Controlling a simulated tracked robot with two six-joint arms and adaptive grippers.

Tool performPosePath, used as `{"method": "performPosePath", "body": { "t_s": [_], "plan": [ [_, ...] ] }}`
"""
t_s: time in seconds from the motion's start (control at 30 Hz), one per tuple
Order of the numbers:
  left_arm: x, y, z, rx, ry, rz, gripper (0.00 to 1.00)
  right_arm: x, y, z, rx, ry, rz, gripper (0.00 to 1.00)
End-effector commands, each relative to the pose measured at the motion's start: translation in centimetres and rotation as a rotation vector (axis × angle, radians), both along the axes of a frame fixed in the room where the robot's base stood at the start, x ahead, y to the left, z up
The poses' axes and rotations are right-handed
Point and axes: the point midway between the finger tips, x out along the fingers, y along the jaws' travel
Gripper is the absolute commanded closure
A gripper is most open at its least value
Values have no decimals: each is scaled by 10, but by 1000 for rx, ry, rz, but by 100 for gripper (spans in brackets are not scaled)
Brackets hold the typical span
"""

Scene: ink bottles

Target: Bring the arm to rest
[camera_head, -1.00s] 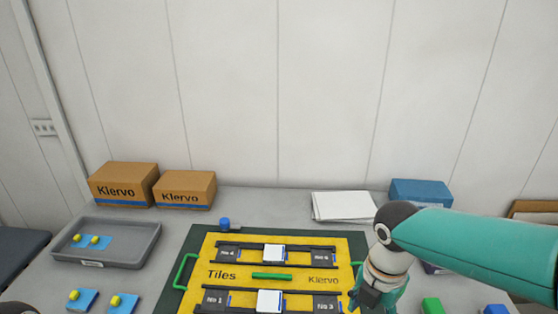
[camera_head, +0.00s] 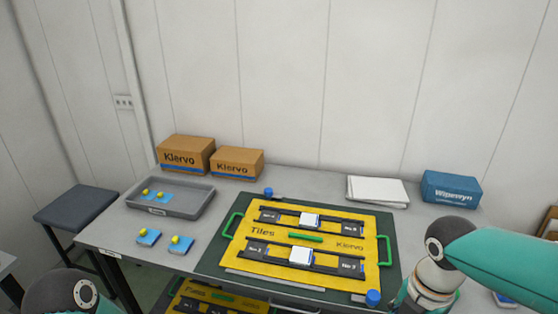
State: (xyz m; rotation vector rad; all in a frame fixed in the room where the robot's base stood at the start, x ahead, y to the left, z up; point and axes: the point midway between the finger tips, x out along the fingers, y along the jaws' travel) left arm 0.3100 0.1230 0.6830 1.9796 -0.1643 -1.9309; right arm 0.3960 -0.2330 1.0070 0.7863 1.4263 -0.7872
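My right arm (camera_head: 500,262) comes in from the right edge and bends down at the right front of the table. Its gripper is not clearly in view; it is cut off by the bottom edge or hidden behind my arm links. My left arm (camera_head: 70,295) shows only as a dark joint at the bottom left. Its gripper is out of view. A yellow tile board (camera_head: 335,232) with green handles lies on a dark green mat (camera_head: 212,256). White tiles sit in its dark rails, one in the back row (camera_head: 310,219) and one in the front row (camera_head: 301,256).
A grey tray (camera_head: 190,204) holds blue cards with yellow knobs. Two similar cards (camera_head: 148,237) lie in front. Cardboard boxes (camera_head: 186,155), white paper (camera_head: 378,190) and a blue box (camera_head: 451,189) line the back. A second yellow board (camera_head: 190,299) is below the table. A stool (camera_head: 75,204) stands left.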

Motion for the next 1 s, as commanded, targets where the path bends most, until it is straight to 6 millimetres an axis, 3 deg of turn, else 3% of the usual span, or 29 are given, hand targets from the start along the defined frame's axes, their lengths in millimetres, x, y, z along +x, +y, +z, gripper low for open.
{"method": "performPosePath", "body": {
  "t_s": [0.37, 0.57, 0.67, 0.8, 0.9, 1.0],
  "plan": [
    [0, 0, 0, 0, -1, 0, 60, 10, 36, -86, 116, 45, -393, 40],
    [0, 0, 0, 0, 0, 0, 60, 5, 62, -149, 193, 105, -743, 40],
    [0, 0, 0, 0, 0, 0, 60, -6, 78, -192, 231, 163, -1011, 40],
    [0, 0, 0, 0, 0, 0, 60, -36, 99, -257, 259, 267, -1515, 40],
    [0, 0, 0, 0, 0, 0, 60, -57, 106, -289, 255, 321, -1838, 40],
    [0, 0, 0, 0, 0, 0, 60, -74, 108, -309, 242, 352, -2076, 40]
  ]
}}
